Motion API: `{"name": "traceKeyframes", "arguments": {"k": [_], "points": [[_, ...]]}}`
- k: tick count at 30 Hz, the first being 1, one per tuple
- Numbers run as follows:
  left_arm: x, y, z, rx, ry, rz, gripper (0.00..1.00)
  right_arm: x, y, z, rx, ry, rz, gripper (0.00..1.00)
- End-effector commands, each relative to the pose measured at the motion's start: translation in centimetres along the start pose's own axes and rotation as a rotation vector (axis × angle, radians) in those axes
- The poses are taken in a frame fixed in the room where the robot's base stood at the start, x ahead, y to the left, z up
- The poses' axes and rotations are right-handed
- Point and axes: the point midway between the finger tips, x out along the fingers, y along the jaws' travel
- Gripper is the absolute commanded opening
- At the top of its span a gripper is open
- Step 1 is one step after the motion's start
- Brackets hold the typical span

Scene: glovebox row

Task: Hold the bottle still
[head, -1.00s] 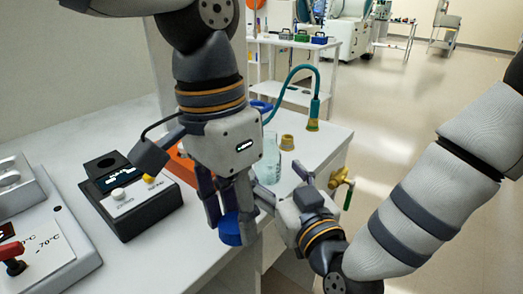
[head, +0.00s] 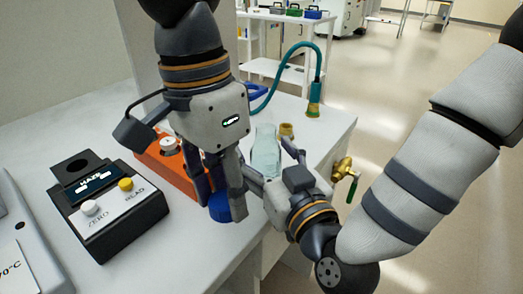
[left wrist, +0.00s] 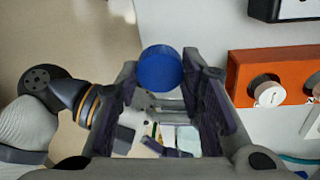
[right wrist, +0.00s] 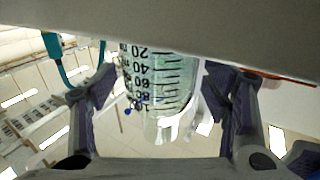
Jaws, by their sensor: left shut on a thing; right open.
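The bottle (head: 266,152) is clear glass and stands upright on the white bench. In the right wrist view the bottle (right wrist: 160,95) shows black graduation numbers and lies between the fingers. My right gripper (head: 273,170) is open, with one finger on each side of the bottle; a gap shows at both sides. My left gripper (head: 221,192) is shut on a blue cap (head: 228,208), held in front and to the left of the bottle. The cap (left wrist: 161,68) also shows at the fingertips in the left wrist view. The bottle's neck is not clearly visible.
A black haze meter (head: 110,205) and an orange device (head: 158,158) with a knob stand left of the grippers. Behind the bottle are a tan stopper (head: 286,130) and a teal hose (head: 318,75). A brass valve (head: 342,168) sticks out at the bench's right edge.

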Motion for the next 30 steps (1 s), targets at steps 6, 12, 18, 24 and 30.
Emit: {"name": "traceKeyframes", "arguments": {"k": [6,12,18,24,30], "points": [[-0.1,0.0,0.0,0.0,0.001,-0.001,0.24,0.0,0.0,-0.1,-0.001,0.001,0.0,0.58],[-0.1,0.0,0.0,0.0,0.001,-0.001,0.24,0.0,0.0,-0.1,-0.001,0.001,0.0,0.13],[-0.1,0.0,0.0,0.0,0.001,-0.001,0.24,0.0,0.0,-0.1,0.0,0.003,0.0,0.12],[-0.4,0.1,0.0,0.001,0.005,-0.005,0.24,0.0,0.0,-0.4,-0.001,0.004,0.0,0.12],[-1.9,0.4,0.2,0.003,0.024,-0.024,0.24,0.2,0.2,-1.6,-0.003,0.009,0.001,0.12]]}}
